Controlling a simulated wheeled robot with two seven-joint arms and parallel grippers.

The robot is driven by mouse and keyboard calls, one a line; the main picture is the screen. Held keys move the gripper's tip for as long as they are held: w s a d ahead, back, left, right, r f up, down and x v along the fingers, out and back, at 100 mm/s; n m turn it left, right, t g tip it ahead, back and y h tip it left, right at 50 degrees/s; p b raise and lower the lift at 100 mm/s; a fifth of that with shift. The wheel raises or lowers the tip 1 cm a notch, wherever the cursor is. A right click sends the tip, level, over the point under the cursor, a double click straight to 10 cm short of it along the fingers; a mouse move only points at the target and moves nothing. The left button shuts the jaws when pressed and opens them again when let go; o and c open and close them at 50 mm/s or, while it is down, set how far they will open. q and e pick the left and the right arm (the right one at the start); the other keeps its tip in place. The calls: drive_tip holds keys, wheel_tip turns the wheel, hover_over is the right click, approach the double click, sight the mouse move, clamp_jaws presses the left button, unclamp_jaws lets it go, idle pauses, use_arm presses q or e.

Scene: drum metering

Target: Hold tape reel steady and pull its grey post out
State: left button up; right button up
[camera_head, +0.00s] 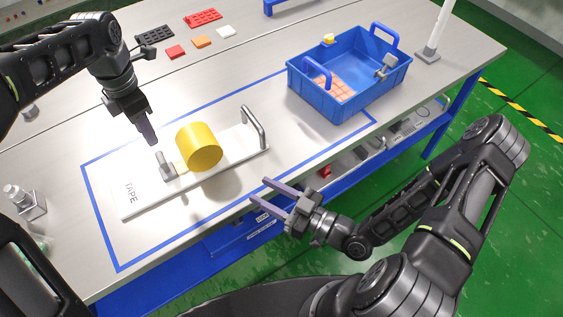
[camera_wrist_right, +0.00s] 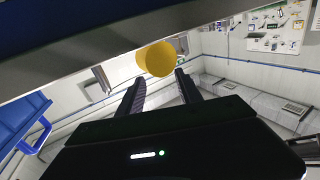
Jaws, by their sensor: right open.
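A yellow tape reel (camera_head: 199,147) sits on a white board (camera_head: 130,204) marked TAPE. A short grey post (camera_head: 164,165) stands at the reel's left side. A grey bar handle (camera_head: 253,127) stands at the board's right end. My left gripper (camera_head: 149,135) points down just above and left of the reel, apart from it; its finger gap does not show. My right gripper (camera_head: 261,191) is open and empty at the table's front edge, right of the board. In the right wrist view the yellow reel (camera_wrist_right: 156,59) shows beyond the right fingertips (camera_wrist_right: 160,77).
A blue crate (camera_head: 343,103) with a peach block (camera_head: 337,88) inside stands at the right. Red, orange and white pieces (camera_head: 202,41) lie at the back. A clear bottle (camera_head: 25,203) stands at the left. A blue line (camera_head: 104,233) surrounds the board.

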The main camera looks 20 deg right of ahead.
sight(264, 140)
drive_tip(key=w+d+m+t+h, duration=0.1)
drive_tip(key=w+h, duration=0.1)
drive_tip(key=w+d+m+t+h, duration=0.2)
drive_tip(key=w+d+r+m+t+h, duration=0.1)
drive_tip(key=w+d+m+h, duration=0.1)
drive_tip(key=h, duration=0.1)
drive_tip(key=shift+w, duration=0.25)
drive_tip(key=shift+w+d+t+h, duration=0.15)
drive_tip(key=shift+d+t+h, duration=0.15)
drive_tip(key=shift+h, duration=0.1)
drive_tip(key=shift+x, duration=3.95)
drive_tip(key=shift+f, duration=0.1)
drive_tip(key=shift+c, duration=0.5)
clamp_jaws()
